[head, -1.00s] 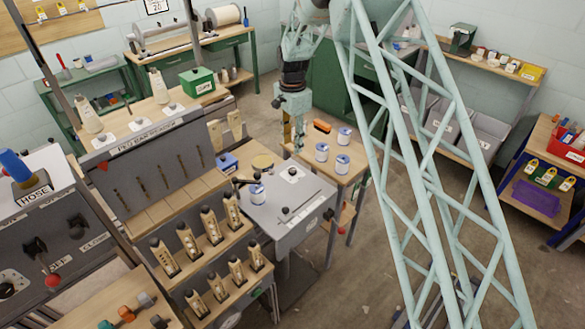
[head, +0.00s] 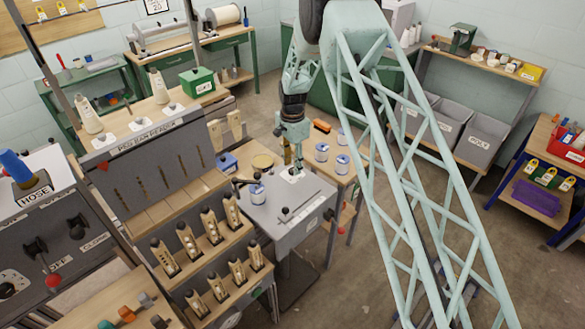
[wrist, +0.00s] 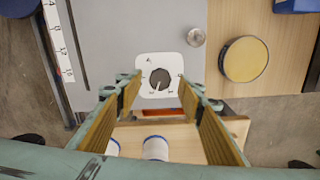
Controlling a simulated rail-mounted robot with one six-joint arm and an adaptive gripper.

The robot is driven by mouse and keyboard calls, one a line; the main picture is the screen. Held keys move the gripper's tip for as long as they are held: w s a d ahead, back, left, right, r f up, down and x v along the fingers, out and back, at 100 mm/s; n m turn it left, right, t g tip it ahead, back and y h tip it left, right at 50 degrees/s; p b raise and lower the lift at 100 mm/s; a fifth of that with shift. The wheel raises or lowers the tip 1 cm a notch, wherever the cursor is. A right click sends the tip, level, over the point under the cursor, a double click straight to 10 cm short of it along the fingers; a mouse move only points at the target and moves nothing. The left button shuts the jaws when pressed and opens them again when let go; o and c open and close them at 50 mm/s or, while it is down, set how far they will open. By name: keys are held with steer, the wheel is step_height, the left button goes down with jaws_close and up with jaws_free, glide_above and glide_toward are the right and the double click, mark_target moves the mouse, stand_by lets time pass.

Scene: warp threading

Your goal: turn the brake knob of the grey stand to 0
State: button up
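The grey stand (head: 262,222) has a flat grey top in the middle of the head view. Its dark round brake knob (wrist: 160,79) sits on a white dial plate (wrist: 148,65) in the wrist view. A pale pointer line on the knob points down, slightly left, in that view. The small dial marks are too blurred to read. My gripper (wrist: 160,88) is open, with a finger on either side of the knob in the picture. I see no contact with the knob. In the head view my gripper (head: 293,165) hangs over the back right part of the stand's top.
A wooden side table (head: 345,178) with several white spools and an orange object adjoins the stand. A ruler strip (wrist: 59,45) lies left in the wrist view.

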steer(key=shift+f, duration=0.9)
steer(key=shift+c, duration=0.6)
steer(key=c, duration=0.7)
